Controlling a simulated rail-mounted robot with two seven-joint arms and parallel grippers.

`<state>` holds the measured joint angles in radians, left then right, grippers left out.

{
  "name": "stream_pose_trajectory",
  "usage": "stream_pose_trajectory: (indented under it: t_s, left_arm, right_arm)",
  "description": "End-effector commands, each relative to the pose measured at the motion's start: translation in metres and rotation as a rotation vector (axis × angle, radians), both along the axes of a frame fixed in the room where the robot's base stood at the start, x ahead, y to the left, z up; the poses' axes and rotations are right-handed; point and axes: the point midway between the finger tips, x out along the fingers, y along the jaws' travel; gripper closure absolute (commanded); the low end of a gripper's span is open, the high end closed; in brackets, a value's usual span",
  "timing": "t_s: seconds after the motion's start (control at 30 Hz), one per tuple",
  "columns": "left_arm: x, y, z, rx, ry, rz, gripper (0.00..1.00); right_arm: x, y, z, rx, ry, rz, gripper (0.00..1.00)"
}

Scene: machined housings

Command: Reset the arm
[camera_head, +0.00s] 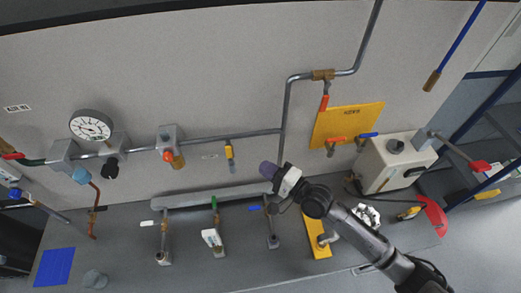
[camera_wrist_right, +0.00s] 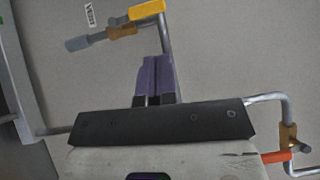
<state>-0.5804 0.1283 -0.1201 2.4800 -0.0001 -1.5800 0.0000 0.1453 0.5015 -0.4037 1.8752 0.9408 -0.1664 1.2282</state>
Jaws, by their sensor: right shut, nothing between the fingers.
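My right arm comes in from the lower right in the head view. Its gripper (camera_head: 268,170) points up and left, in front of the grey wall near the long horizontal grey pipe. The right wrist view shows its purple fingers (camera_wrist_right: 155,78) closed together with nothing between them. Beyond the fingertips in that view is a pipe fitting with a yellow handle (camera_wrist_right: 147,9); I cannot tell the exact gap. My left gripper is not in view.
A pressure gauge (camera_head: 91,125) and grey pipes line the wall. A yellow plate (camera_head: 346,120) with red and blue valve handles and a pale box (camera_head: 391,163) stand at right. Several valves rise from the dark bench (camera_head: 125,240). A blue mat (camera_head: 54,267) lies at lower left.

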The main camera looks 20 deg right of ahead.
Motion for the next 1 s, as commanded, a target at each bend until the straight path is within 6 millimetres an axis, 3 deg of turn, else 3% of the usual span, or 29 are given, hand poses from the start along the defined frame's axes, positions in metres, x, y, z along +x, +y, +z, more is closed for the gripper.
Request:
stream_pose_trajectory:
  t_s: [0.23, 0.37, 0.47, 0.6, 0.67, 0.8, 1.0]
  left_arm:
    - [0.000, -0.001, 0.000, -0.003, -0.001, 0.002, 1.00]
    - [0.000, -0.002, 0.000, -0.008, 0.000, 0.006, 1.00]
    - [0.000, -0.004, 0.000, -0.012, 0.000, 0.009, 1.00]
    - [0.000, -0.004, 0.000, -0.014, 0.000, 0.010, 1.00]
    - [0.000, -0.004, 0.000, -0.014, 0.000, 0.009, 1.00]
    - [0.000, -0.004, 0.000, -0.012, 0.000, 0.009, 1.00]
    - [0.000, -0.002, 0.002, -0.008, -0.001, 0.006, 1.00]
  right_arm:
    - [0.000, 0.000, 0.000, -0.008, -0.005, -0.001, 1.00]
    - [0.000, 0.001, -0.002, -0.095, -0.046, 0.000, 1.00]
    - [-0.004, 0.006, -0.020, -0.301, -0.059, 0.049, 1.00]
    - [-0.020, 0.012, -0.054, -0.794, -0.104, 0.197, 1.00]
    - [-0.028, 0.010, -0.060, -1.000, -0.138, 0.264, 1.00]
    - [-0.041, -0.005, -0.056, -1.398, -0.198, 0.371, 1.00]
    - [-0.069, -0.029, -0.040, -1.770, -0.177, 0.453, 1.00]
